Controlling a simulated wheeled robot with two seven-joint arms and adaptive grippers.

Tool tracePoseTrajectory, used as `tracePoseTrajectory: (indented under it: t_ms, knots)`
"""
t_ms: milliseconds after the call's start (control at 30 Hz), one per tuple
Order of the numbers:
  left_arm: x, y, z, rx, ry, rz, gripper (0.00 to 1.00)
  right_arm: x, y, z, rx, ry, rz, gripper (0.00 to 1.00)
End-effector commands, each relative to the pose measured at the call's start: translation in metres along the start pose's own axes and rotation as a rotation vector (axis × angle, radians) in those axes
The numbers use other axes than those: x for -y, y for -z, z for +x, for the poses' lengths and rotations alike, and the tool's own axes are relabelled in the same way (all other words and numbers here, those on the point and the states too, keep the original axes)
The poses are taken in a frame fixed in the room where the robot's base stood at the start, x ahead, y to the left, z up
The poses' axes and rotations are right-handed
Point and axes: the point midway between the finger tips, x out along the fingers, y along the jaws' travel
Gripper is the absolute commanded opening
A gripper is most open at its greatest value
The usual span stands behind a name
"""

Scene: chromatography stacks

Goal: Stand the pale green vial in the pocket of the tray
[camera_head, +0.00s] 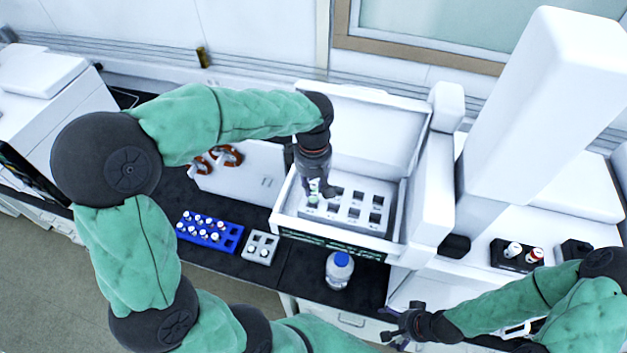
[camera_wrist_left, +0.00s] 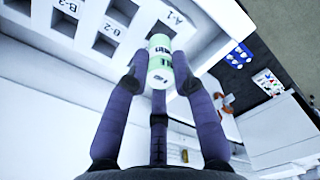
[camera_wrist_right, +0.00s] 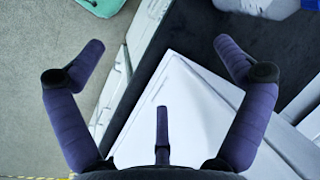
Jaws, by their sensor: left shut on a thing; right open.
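The pale green vial (camera_wrist_left: 160,62) is between the fingertips of my left gripper (camera_wrist_left: 160,80), which is shut on it. In the head view the vial (camera_head: 313,199) and my left gripper (camera_head: 318,188) are at the left corner of the white tray (camera_head: 345,222) inside the open white box. In the left wrist view the vial's far end lies by the A-1 label of the tray (camera_wrist_left: 130,52). I cannot tell whether that end is inside a pocket. Several other square pockets look empty. My right gripper (camera_head: 405,325) is open and empty, away from the tray.
The box (camera_head: 285,222) has its lid raised behind the tray. Left of it are a blue rack (camera_head: 232,237) with several vials and a small grey rack (camera_head: 262,240). A blue-capped bottle (camera_head: 339,270) stands in front. A black holder (camera_head: 508,262) with two vials stands right.

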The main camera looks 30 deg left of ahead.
Motion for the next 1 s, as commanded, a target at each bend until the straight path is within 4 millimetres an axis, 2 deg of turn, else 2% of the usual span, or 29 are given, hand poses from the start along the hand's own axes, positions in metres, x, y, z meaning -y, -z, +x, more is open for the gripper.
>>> tracePoseTrajectory:
  t_ms: [200, 1000]
  knots:
    - [0.0001, 0.0000, 0.0092, 0.000, 0.000, 0.000, 0.00, -0.0020, -0.0001, 0.0056, 0.001, 0.000, 0.000, 1.00]
    - [0.0004, -0.0001, 0.0090, 0.000, 0.000, 0.000, 0.00, -0.0032, 0.0002, 0.0089, 0.000, 0.000, 0.000, 1.00]
